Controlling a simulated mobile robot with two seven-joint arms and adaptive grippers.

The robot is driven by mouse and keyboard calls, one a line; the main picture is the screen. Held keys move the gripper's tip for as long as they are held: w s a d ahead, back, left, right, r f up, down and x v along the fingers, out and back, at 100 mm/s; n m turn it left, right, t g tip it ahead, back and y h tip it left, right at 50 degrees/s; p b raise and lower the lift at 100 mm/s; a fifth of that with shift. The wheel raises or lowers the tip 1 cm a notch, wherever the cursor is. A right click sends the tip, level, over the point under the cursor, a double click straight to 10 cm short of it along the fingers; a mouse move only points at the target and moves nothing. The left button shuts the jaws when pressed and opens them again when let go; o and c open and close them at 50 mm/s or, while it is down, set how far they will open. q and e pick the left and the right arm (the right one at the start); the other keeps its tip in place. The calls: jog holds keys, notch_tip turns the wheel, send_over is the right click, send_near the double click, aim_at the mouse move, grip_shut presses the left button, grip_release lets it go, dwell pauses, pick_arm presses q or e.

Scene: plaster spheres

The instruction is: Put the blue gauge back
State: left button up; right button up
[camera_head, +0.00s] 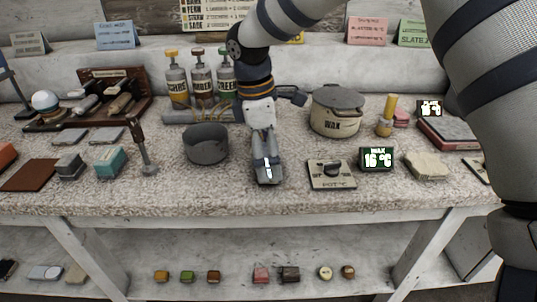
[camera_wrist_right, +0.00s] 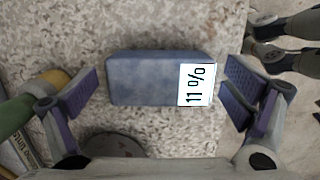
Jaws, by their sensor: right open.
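The blue gauge (camera_wrist_right: 145,78) is a small blue block with a white display reading 11 %. In the right wrist view it lies between the two fingers of my right gripper (camera_wrist_right: 160,92), which is open with a narrow gap on each side. In the head view my right gripper (camera_head: 266,160) points down at the middle front of the speckled table. It largely hides the gauge there, and only a bright display (camera_head: 268,171) shows between the fingers. I cannot tell how far the fingers reach down beside it. My left gripper is not in view.
A grey bowl (camera_head: 206,143) stands close left of the gripper, a switch plate (camera_head: 331,174) to its right. A green 16 °C gauge (camera_head: 377,158), a WAX pot (camera_head: 336,111) and bottles (camera_head: 202,78) stand nearby. The lower shelf (camera_head: 215,292) holds several small blocks.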

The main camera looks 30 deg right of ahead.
notch_tip(320, 180, up, 12)
jog(key=a, duration=0.1)
jog(key=shift+w+a, duration=0.3)
jog(key=shift+w, duration=0.15)
jog(key=shift+f, duration=0.1)
